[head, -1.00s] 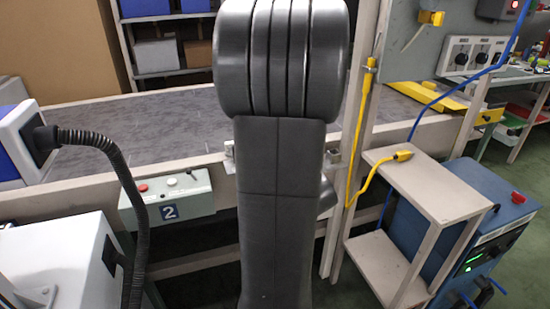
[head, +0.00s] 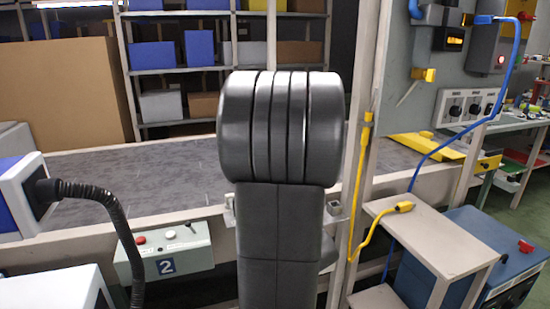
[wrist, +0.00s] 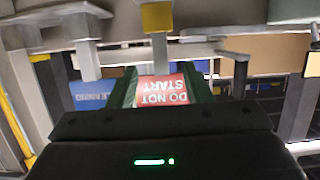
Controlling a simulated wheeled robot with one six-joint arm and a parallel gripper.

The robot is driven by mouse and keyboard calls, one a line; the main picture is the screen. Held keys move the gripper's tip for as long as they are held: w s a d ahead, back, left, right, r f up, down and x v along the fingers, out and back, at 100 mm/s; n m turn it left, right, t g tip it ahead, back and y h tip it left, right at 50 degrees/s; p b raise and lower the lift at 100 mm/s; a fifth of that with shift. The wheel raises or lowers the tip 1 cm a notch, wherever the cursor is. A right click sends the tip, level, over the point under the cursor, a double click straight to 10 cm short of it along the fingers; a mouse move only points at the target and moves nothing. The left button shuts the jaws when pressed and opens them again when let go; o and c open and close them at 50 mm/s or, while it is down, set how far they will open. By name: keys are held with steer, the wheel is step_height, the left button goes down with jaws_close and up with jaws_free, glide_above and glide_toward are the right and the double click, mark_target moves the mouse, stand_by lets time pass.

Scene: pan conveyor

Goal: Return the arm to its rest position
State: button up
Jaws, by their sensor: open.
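My arm's dark grey link (head: 280,130) stands upright in the middle of the head view and hides part of the conveyor (head: 130,178) behind it. My gripper (wrist: 163,88) does not show in the head view. In the wrist view its two dark fingers are apart, so it is open. A red and white sign reading "DO NOT START" (wrist: 162,92) appears upside down between the fingers; I cannot tell how far beyond them it is.
A control box marked 2 (head: 165,255) hangs on the conveyor's front. At right are a small beige stand (head: 440,235), a blue machine (head: 485,240), yellow and blue cables, and a wall panel with dials (head: 468,105). Shelves (head: 185,90) stand behind.

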steer(key=b+x, duration=0.1)
steer(key=x, duration=0.9)
steer(key=shift+w, duration=0.2)
steer(key=shift+s+r+p, duration=0.1)
steer(key=shift+r+p, duration=0.2)
steer(key=shift+r, duration=0.05)
